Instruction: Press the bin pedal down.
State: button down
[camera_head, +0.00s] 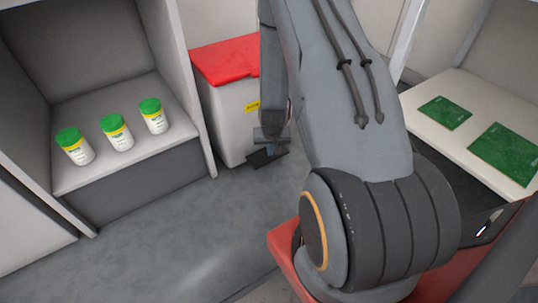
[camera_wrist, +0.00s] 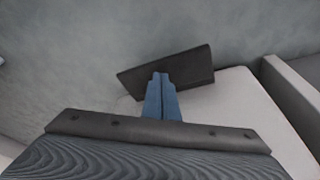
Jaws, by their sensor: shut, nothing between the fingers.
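The bin (camera_head: 228,118) is a pale box with a red lid (camera_head: 225,60), which looks closed. Its dark pedal (camera_head: 258,158) sticks out low at the front, near the floor. In the wrist view the pedal (camera_wrist: 195,74) is a dark flat plate beside the bin's pale side (camera_wrist: 235,105). My gripper (camera_head: 272,138) is low at the pedal, partly behind my arm. In the wrist view its blue fingers (camera_wrist: 160,78) are together and empty, their tips overlapping the pedal's middle. I cannot tell whether they touch it or how far it is pressed.
A grey shelf unit (camera_head: 125,165) to the left holds three white jars with green lids (camera_head: 116,132). A pale surface (camera_head: 465,140) at right carries two green boards (camera_head: 505,157). The grey floor (camera_head: 170,245) in front of the shelf is clear.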

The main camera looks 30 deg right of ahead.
aim_at(271, 158)
dwell(0.4)
jog(key=shift+f+b, duration=0.9)
jog(key=shift+f, duration=1.2)
jog(key=shift+r, duration=0.1)
notch_tip(271, 158, up, 10)
jog(key=p, duration=0.8)
jog(key=shift+p, duration=0.4)
dwell(0.4)
